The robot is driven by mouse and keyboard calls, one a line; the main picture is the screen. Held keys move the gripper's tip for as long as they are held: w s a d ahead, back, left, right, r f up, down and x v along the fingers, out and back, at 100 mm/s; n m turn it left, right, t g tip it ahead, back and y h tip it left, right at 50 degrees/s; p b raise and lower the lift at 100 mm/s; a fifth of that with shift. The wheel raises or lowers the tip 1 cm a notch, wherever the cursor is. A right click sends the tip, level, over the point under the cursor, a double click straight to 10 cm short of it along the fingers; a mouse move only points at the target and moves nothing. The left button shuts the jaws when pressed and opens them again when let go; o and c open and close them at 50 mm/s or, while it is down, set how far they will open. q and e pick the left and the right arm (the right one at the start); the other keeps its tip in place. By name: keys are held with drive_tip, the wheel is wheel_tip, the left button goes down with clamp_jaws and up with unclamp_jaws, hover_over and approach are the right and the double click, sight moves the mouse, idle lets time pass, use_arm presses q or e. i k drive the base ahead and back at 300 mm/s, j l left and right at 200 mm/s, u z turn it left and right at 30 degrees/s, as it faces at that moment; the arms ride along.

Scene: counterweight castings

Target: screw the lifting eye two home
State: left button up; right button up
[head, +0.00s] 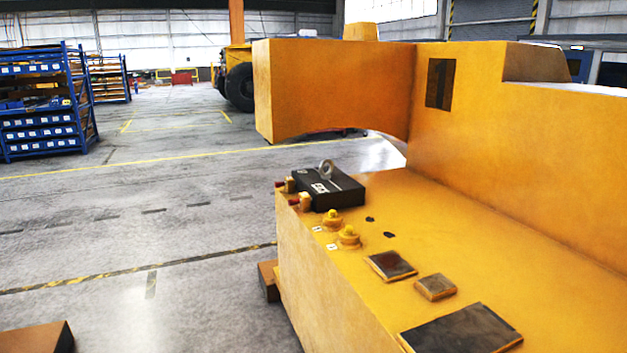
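A grey metal lifting eye (326,168) stands with its ring up on a black case (337,191). The case rests on the yellow casting (480,235), near its far left edge. I cannot tell whether this is lifting eye two, and its shank is hidden. In front of the case, two round bosses with bright yellow tops, one farther (333,217) and one nearer (348,234), rise from the casting. A small white label lies beside each, its marking too small to read. Neither of my grippers is in view.
Two small red-tipped parts (293,200) sit left of the case. Dark rectangular plates (391,265) lie on the casting's near top. A tall yellow block (335,90) overhangs behind. Blue shelving (40,105) stands far left. The grey floor to the left is mostly open.

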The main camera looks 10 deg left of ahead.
sight(324, 175)
drive_tip(key=i+j, duration=0.3)
drive_tip(key=i, duration=0.2)
drive_tip(key=i+j, duration=0.3)
drive_tip(key=i, duration=0.2)
drive_tip(key=i+j, duration=0.25)
drive_tip(key=i, duration=0.25)
